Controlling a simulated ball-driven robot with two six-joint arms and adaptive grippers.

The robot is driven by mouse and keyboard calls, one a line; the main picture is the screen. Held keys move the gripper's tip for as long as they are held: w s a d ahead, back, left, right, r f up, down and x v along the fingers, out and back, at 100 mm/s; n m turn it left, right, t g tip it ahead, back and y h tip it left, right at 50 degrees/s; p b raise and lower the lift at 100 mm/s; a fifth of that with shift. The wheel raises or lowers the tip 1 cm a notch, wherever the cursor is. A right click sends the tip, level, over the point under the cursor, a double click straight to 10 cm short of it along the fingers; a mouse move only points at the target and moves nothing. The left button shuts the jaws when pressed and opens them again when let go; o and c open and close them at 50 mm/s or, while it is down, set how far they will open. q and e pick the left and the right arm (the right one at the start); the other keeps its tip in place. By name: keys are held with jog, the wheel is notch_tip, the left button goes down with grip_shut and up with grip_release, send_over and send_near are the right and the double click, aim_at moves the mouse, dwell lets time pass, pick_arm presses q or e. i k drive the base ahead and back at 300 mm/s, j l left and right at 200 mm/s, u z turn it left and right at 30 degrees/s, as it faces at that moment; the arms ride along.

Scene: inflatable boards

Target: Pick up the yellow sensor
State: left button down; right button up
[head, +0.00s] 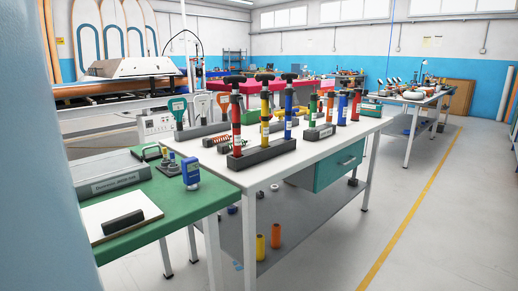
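I cannot make out a yellow sensor for certain. A small blue device with a pale face (190,172) stands on the green table top (168,196), with small dark parts beside it. Neither of my grippers is in view.
A white workbench (226,168) with a teal drawer (340,165) runs away to the right. A blue-grey surface (35,170) fills the left edge and hides what is behind. An orange cylinder (276,235) stands on the shelf. The floor (440,220) at right is clear.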

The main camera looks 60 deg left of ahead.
aim_at(164, 150)
jog(key=j+u, duration=0.2)
jog(key=u, duration=2.2)
jog(key=i+l+u, duration=0.45)
jog(key=i+l, duration=0.2)
jog(key=l, duration=0.15)
jog(key=i+l+u, duration=0.25)
jog(key=l, duration=0.2)
